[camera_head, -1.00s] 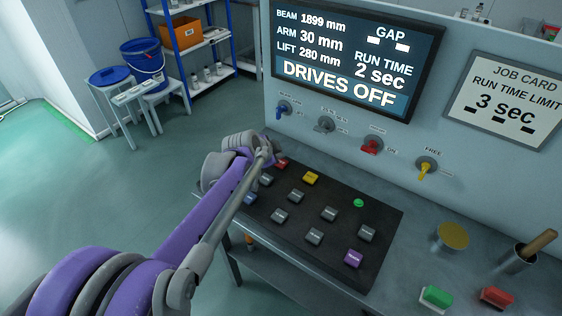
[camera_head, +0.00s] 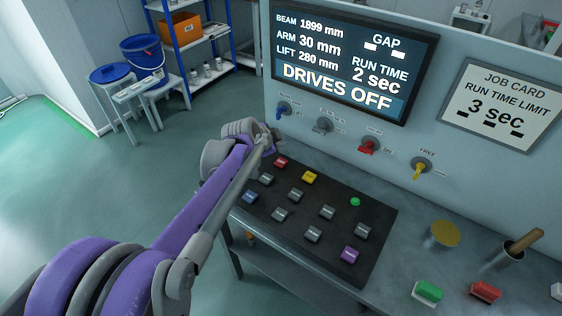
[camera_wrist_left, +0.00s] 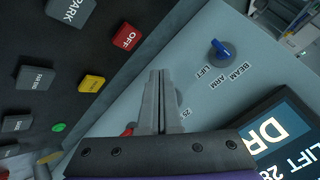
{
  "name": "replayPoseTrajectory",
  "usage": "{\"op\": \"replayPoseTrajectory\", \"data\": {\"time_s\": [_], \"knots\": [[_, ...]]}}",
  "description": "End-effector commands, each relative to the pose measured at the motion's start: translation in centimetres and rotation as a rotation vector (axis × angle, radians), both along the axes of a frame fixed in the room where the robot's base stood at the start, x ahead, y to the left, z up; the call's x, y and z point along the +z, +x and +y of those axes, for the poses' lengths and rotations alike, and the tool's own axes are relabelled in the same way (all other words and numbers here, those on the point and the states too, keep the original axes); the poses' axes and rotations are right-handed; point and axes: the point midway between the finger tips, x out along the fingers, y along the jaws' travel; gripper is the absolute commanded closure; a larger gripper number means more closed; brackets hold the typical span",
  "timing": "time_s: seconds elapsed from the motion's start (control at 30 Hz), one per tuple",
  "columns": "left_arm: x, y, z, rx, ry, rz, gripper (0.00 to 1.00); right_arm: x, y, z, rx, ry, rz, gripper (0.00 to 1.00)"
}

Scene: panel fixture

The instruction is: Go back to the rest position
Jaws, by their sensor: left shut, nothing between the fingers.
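My left gripper (camera_head: 268,146) is at the far left end of the black button panel (camera_head: 340,247), near the wall. Its purple and grey arm comes in from the lower left. In the left wrist view the two grey fingers (camera_wrist_left: 160,76) are together with nothing between them. They point at the wall and console, between the red OFF button (camera_wrist_left: 126,38) and the blue selector knob (camera_wrist_left: 221,48). In the head view the OFF button (camera_head: 281,162) shows just right of the gripper. The right gripper is in neither current view.
A wall screen (camera_head: 352,55) reads DRIVES OFF, run time 2 sec. A job card (camera_head: 503,105) gives a limit of 3 sec. Several knobs, including a yellow one (camera_head: 421,169), line the wall. Floor at left is open.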

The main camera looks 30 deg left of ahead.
Motion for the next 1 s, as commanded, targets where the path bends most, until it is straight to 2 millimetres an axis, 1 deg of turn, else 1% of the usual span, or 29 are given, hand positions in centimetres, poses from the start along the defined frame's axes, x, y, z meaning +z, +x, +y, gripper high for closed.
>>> {"op": "replayPoseTrajectory", "data": {"time_s": [0.33,0.4,0.47,0.57,0.6,0.67,0.7,0.77,0.8,0.9,1.0], "knots": [[0.0,-0.1,-0.1,0.001,-0.003,0.001,1.00,0.0,0.0,0.0,0.000,0.000,0.000,1.00],[0.3,-0.7,-0.9,0.009,-0.018,0.009,1.00,0.2,0.0,0.0,0.000,0.000,-0.001,1.00],[0.6,-1.8,-2.2,0.025,-0.047,0.024,1.00,0.6,0.1,0.0,0.000,0.000,-0.002,1.00],[1.2,-5.3,-5.5,0.079,-0.128,0.070,1.00,1.5,0.3,0.0,0.000,0.000,-0.006,1.00],[1.4,-7.1,-7.0,0.109,-0.166,0.096,1.00,2.0,0.3,0.0,0.000,0.000,-0.007,1.00],[1.5,-10.3,-9.2,0.166,-0.225,0.137,1.00,2.7,0.5,0.0,0.000,0.000,-0.010,1.00],[1.4,-12.4,-10.5,0.207,-0.261,0.162,1.00,3.2,0.6,0.0,0.000,0.000,-0.012,1.00],[1.1,-15.5,-12.0,0.273,-0.309,0.199,1.00,3.9,0.8,0.0,0.000,0.000,-0.015,1.00],[0.8,-17.5,-12.9,0.319,-0.338,0.223,1.00,4.4,0.9,0.0,0.000,0.000,-0.018,1.00],[-0.1,-21.8,-14.3,0.427,-0.397,0.265,1.00,5.3,1.1,0.0,0.000,0.000,-0.023,1.00],[-1.1,-25.0,-15.0,0.518,-0.435,0.290,1.00,6.0,1.3,0.0,0.000,0.000,-0.026,1.00]]}}
